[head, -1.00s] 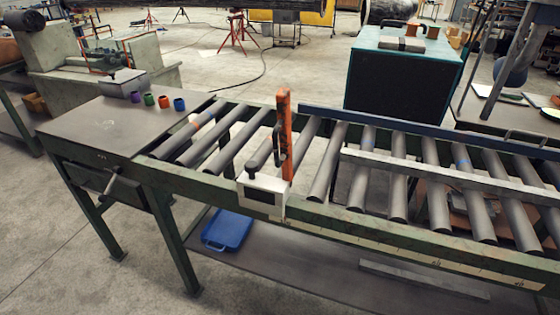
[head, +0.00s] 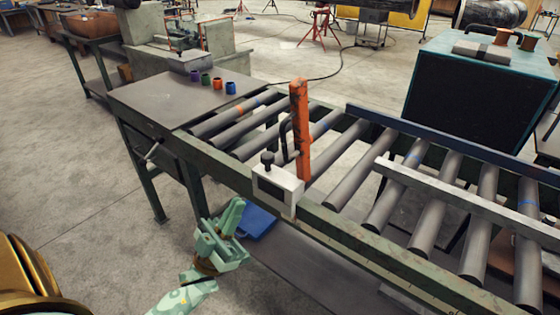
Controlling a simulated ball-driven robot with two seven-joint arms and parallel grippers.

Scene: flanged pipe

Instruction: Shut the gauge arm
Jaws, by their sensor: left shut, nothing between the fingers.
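The gauge arm (head: 300,128) is an orange upright bar with a dark handle (head: 285,140) on its left side. It stands raised at the near rail of the roller table. A white gauge box (head: 277,187) with a dark screen and a black knob is fixed to the rail at its foot. My left gripper (head: 233,212) is pale green and shut, with nothing in it. It shows in front of the table, below and left of the gauge box, apart from it. My right gripper is out of view.
The roller table's near rail (head: 345,232) runs to the lower right, with several grey rollers (head: 360,180) behind it. Several small coloured cups (head: 218,84) stand on the flat left end. A blue tray (head: 258,220) lies below, partly hidden by my gripper.

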